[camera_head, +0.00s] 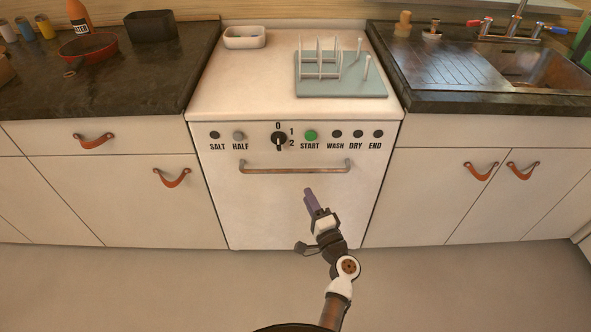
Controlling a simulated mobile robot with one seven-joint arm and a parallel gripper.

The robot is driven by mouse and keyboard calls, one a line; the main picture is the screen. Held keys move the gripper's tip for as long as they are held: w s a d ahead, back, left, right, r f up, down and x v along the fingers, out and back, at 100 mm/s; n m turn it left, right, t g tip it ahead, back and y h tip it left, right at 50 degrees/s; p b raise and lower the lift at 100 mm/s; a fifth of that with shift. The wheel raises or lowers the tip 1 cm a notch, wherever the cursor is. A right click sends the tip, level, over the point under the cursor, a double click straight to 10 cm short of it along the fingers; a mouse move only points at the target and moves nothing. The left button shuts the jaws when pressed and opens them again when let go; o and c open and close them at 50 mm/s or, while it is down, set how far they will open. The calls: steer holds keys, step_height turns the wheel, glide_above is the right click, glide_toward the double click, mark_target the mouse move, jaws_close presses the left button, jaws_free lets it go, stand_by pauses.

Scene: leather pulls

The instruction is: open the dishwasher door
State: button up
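The dishwasher (225,205) is a white front in the middle of the counter run, with its door closed. Its handle (294,169) is a horizontal brownish bar below the row of buttons, fixed near each end. My gripper (308,195), with purple fingers, is in front of the door, below the right half of the handle in the picture. It appears apart from the handle, and nothing shows in its fingers. The fingers overlap from this angle, so their opening is unclear.
A dial (279,139) and several buttons line the panel above the handle. A dish rack (340,75) and a white tub (244,37) stand on top. Cabinets with leather pulls (171,178) flank both sides. A sink (540,70) is at right. The floor (150,290) in front is clear.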

mark_target(295, 170)
steer(key=p+x, duration=0.2)
steer(key=x, duration=0.8)
steer(key=shift+w+a+r, duration=0.15)
steer(key=shift+w+a, duration=0.05)
steer(key=shift+w, duration=0.05)
jaws_close()
